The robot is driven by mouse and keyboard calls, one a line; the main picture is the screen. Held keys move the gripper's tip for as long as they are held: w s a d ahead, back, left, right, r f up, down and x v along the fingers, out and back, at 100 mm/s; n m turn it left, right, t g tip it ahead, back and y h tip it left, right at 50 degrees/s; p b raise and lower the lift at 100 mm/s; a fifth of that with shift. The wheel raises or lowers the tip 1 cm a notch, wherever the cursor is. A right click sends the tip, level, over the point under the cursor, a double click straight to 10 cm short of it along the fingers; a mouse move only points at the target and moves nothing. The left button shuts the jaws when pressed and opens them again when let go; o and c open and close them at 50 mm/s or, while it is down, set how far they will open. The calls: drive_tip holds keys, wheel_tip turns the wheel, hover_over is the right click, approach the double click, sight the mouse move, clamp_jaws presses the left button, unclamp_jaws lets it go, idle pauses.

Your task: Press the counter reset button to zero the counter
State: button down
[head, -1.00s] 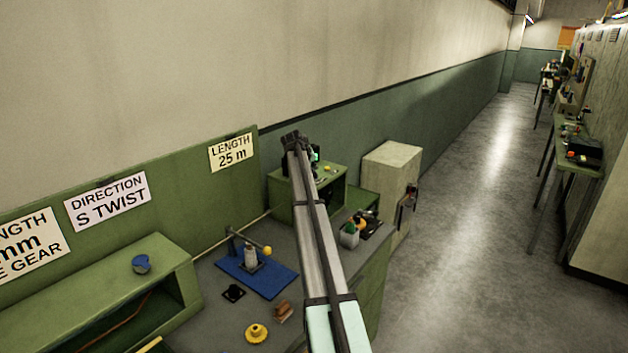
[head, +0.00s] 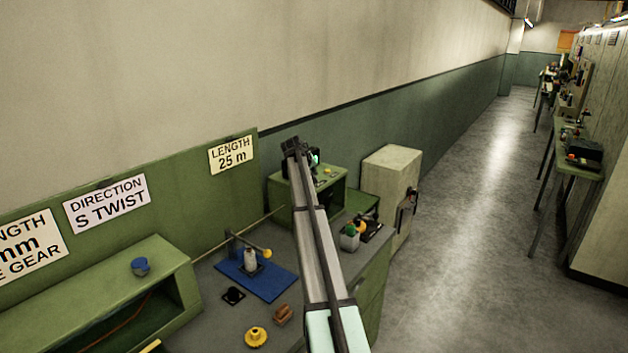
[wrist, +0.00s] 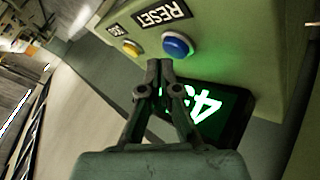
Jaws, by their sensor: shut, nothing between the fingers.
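In the wrist view, a blue round button (wrist: 177,46) sits on a pale green panel below a black RESET label (wrist: 162,15), which appears upside down. The counter display (wrist: 205,112) glows green with digits, partly hidden behind my gripper; a 4 is readable. My gripper (wrist: 159,66) is shut and empty. Its tips appear just left of and below the blue button in the picture; whether they touch the panel cannot be told. In the head view, my arm reaches to the green box (head: 335,190) at the bench's far end, and its end hides most of the counter.
A cabinet (head: 385,185) stands beyond.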

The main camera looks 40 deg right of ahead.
drive_tip(key=shift+f, duration=0.15)
idle(0.5)
drive_tip(key=shift+f+b, duration=0.3)
drive_tip(key=shift+b, duration=0.05)
drive_tip(key=shift+f, duration=0.15)
idle(0.4)
drive_tip(key=shift+r, duration=0.6)
drive_tip(key=shift+r, duration=0.1)
drive_tip(key=shift+r+p, duration=0.9)
drive_tip(key=shift+r, duration=2)
